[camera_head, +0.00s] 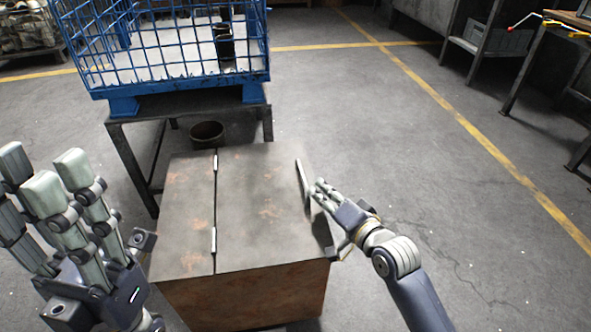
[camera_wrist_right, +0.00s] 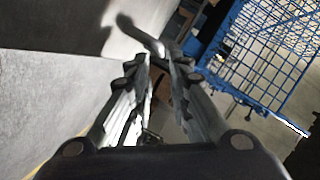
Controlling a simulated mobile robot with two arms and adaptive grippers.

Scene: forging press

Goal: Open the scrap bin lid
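The scrap bin (camera_head: 245,300) is a rusty grey metal box in the lower middle of the head view. Its lid (camera_head: 262,205) lies flat and closed, with two hinges along a seam on its left part. A bar handle (camera_head: 302,182) runs along the lid's right edge. My right gripper (camera_head: 324,192) is just right of the handle. In the right wrist view its fingers (camera_wrist_right: 155,75) are apart, with the curved handle (camera_wrist_right: 140,35) just beyond their tips; I cannot tell whether they touch it. My left gripper (camera_head: 70,185) is raised at the lower left, fingers spread and empty, away from the lid.
A blue wire cage (camera_head: 175,50) stands on a dark metal stand (camera_head: 150,108) behind the bin. A round dark bucket (camera_head: 207,133) sits on the floor under it. Workbenches (camera_head: 540,60) stand far right. The floor right of the bin is clear.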

